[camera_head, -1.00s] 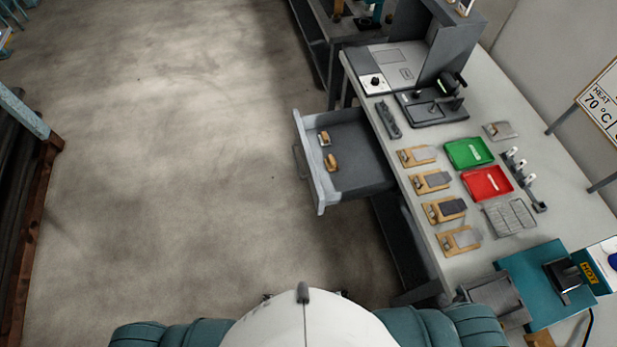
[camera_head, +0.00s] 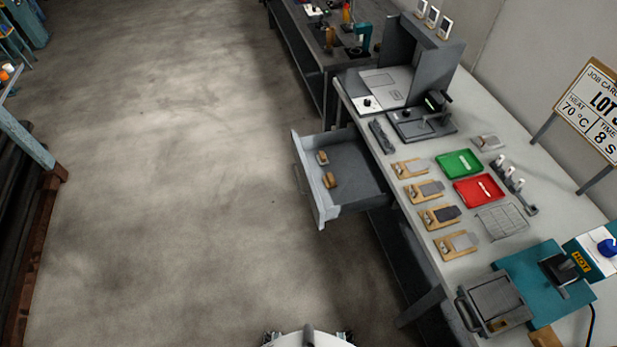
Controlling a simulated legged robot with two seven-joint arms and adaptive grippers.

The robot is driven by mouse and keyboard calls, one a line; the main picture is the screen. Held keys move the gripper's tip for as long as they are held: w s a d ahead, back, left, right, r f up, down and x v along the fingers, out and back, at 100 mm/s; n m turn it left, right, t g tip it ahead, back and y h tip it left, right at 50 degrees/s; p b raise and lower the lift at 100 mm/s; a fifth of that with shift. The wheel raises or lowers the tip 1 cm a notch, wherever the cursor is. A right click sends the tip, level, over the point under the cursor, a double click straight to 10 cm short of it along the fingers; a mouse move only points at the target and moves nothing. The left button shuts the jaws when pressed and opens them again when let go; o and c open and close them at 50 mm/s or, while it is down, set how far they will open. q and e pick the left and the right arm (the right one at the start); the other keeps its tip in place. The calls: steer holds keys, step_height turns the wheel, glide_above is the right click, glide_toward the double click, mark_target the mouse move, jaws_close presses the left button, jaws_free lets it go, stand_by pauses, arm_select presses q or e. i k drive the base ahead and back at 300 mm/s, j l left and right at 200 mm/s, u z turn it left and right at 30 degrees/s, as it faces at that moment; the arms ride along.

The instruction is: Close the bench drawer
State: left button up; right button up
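The bench drawer (camera_head: 358,171) is grey and stands pulled well out from the left side of the bench (camera_head: 425,262). Its pale front panel (camera_head: 318,200) faces left, with a handle (camera_head: 299,180) on the outer face. Two small tan and metal pieces (camera_head: 329,180) lie inside, near the front panel. Neither of my grippers is in view. Only a white part of my own body shows at the bottom edge, well below the drawer and apart from it.
The concrete floor (camera_head: 180,180) left of the drawer is clear. A rack (camera_head: 35,180) stands at the far left. The bench top holds a green tray (camera_head: 441,157), a red tray (camera_head: 456,188), several tan fixtures and a teal press (camera_head: 520,262). Another bench (camera_head: 300,50) stands behind.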

mark_target(362, 186)
steer(key=i+j+z, duration=0.45)
steer(key=i+j, duration=0.45)
